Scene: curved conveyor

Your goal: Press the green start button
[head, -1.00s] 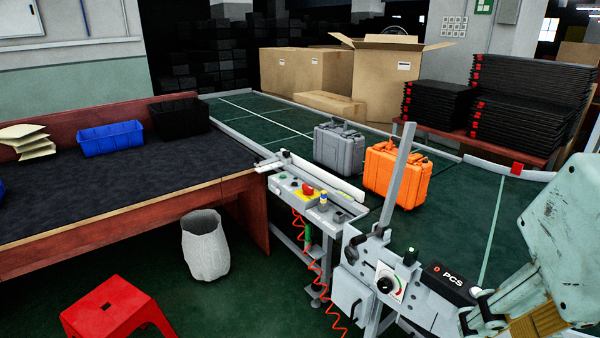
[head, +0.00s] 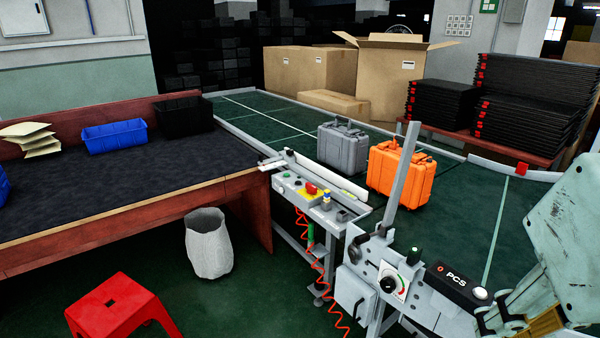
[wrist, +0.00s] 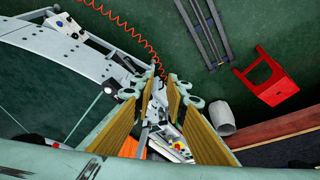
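The control panel (head: 284,186) is a grey box on the conveyor's near edge in the head view. A small green button (head: 286,174) sits at its far left end. A red button (head: 310,188) on a yellow plate is further along it. The panel shows partly in the wrist view (wrist: 165,149), where the green button cannot be made out clearly. My gripper (wrist: 160,88) has tan-padded fingers standing apart with an empty gap between them. In the head view it is partly cut off at the bottom right, apart from the panel.
An upright grey post (head: 404,170) and a PCS unit (head: 455,280) stand between my arm and the panel. A grey case (head: 342,148) and an orange case (head: 400,175) sit on the green conveyor. A red stool (head: 110,305) and a white bin (head: 208,245) stand on the floor.

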